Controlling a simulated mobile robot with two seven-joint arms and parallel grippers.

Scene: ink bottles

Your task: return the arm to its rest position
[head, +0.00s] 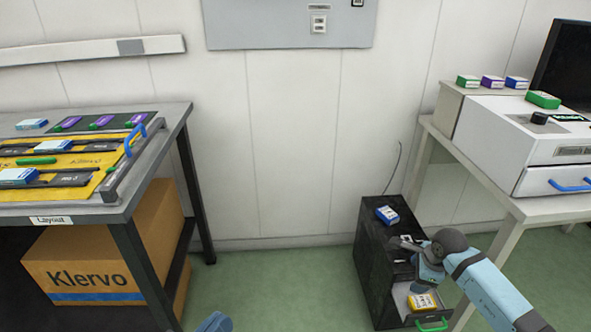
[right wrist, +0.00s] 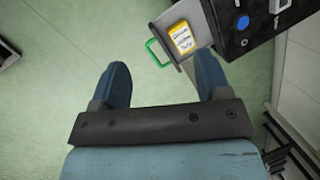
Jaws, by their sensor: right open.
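My right gripper (right wrist: 162,78) is open in the right wrist view, with two dark blue fingers wide apart and only green floor between them. In the head view my right arm (head: 490,290) reaches in from the right, with its wrist over the front of the black drawer cabinet (head: 371,240). The right fingertips are hard to make out there. A small blue part of my left gripper (head: 215,322) shows at the bottom edge; its jaws cannot be made out.
The cabinet's lower drawer is open, with a green handle (head: 432,325) and a yellow-labelled item (head: 423,302) inside. A workbench (head: 150,150) stands left, a white table (head: 500,200) right.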

